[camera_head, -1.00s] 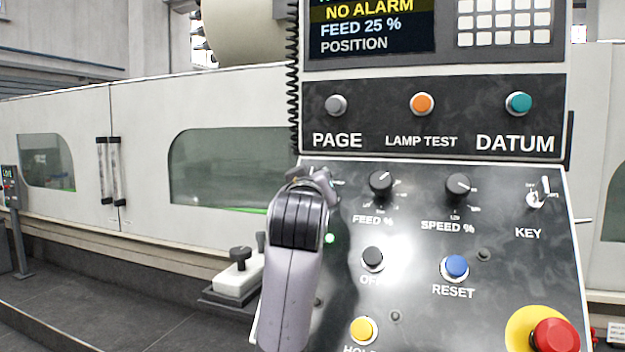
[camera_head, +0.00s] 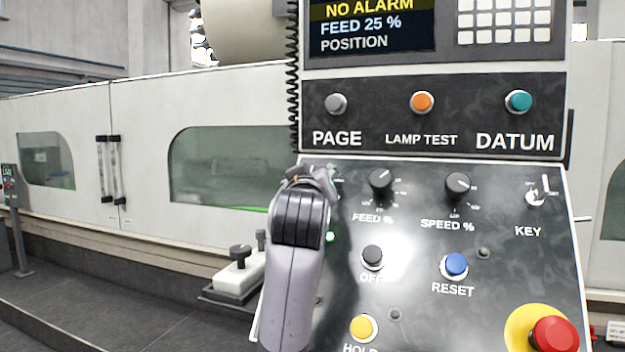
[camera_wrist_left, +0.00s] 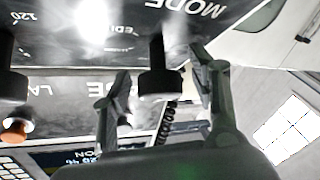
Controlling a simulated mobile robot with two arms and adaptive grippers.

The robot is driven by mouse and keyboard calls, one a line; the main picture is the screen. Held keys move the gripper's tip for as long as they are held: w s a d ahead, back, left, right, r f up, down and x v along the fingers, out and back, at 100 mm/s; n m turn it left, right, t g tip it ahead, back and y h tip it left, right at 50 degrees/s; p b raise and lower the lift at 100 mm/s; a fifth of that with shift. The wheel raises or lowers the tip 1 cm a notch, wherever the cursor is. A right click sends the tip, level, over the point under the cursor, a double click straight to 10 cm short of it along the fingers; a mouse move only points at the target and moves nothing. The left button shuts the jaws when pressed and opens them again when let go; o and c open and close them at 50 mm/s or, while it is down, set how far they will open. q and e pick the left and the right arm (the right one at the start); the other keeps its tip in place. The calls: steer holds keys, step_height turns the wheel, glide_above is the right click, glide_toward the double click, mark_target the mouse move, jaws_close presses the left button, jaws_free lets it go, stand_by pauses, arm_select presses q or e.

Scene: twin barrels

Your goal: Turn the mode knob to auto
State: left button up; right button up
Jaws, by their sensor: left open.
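The mode knob (camera_wrist_left: 158,72) is a dark cylinder beside the upside-down MODE lettering in the left wrist view. It stands between the two fingers of my left gripper (camera_wrist_left: 161,68), which are open, with a visible gap on each side. Whether either finger touches it deeper in, I cannot tell. In the head view my left gripper (camera_head: 318,182) is at the upper left of the control panel (camera_head: 410,270) and hides the mode knob. The pointer direction and the AUTO mark cannot be made out. My right gripper is in neither view.
The FEED % knob (camera_head: 381,181) is close to the right of my left gripper, with the SPEED % knob (camera_head: 458,186) beyond it. OFF (camera_head: 372,257), HOLD (camera_head: 363,327) and RESET (camera_head: 454,265) buttons are below. A red emergency stop (camera_head: 554,337) is at lower right. A coiled cable (camera_head: 294,90) hangs at the panel's left.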

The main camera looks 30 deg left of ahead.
arm_select(q)
steer(key=v, duration=1.2)
steer(key=shift+f, duration=0.2)
